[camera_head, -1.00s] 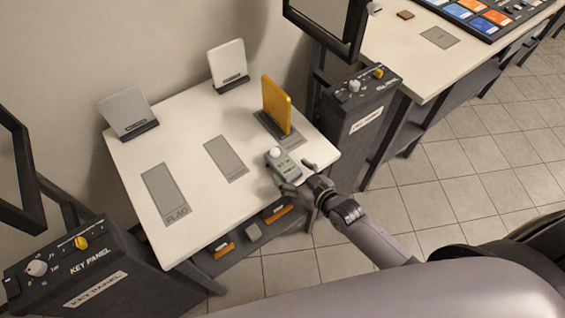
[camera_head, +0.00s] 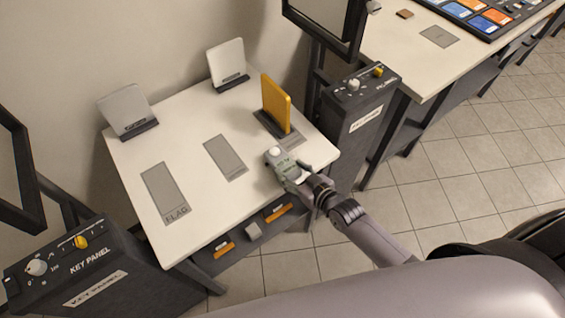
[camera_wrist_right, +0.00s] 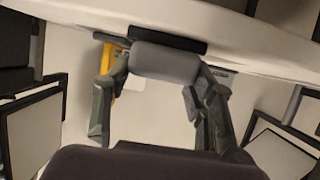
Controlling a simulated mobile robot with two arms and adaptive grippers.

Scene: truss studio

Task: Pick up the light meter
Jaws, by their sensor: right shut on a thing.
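In the right wrist view a grey rounded block, which looks like the meter's end (camera_wrist_right: 165,63), sits between the fingers of my right gripper (camera_wrist_right: 155,88). I cannot tell whether the meter still touches the table. My left gripper is not in view.
A yellow panel (camera_head: 276,105) stands upright in a dark base just behind the meter. Two pale panels (camera_head: 227,62) stand at the back. Grey mats (camera_head: 166,194) lie flat on the table. A dark key panel box (camera_head: 357,100) stands close on the right.

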